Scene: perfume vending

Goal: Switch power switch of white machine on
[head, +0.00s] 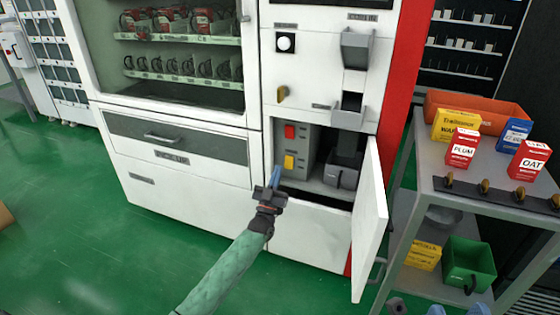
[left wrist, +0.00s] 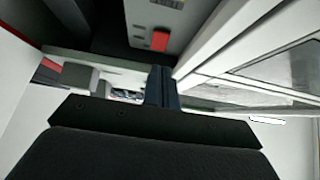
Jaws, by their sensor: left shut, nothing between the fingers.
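The white machine (head: 190,190) has a low compartment standing open. Inside it, a grey panel (head: 306,145) carries a red switch (head: 291,131) above a yellow one (head: 290,162). The red switch (left wrist: 160,40) also shows in the left wrist view, beyond my fingers; its exact position is too small to read. My left gripper (head: 273,177) is shut and empty in front of the compartment, just below and left of the yellow switch. Its closed fingers (left wrist: 159,87) show in the left wrist view. Small bluish shapes at the head view's lower right edge may be my right gripper, mostly cut off.
The compartment's white door (head: 370,222) is swung open on the right. A grey dispenser part (head: 342,172) stands inside, right of the panel. Further right, a grey shelf cart (head: 435,170) holds boxes and a green bin (head: 468,264).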

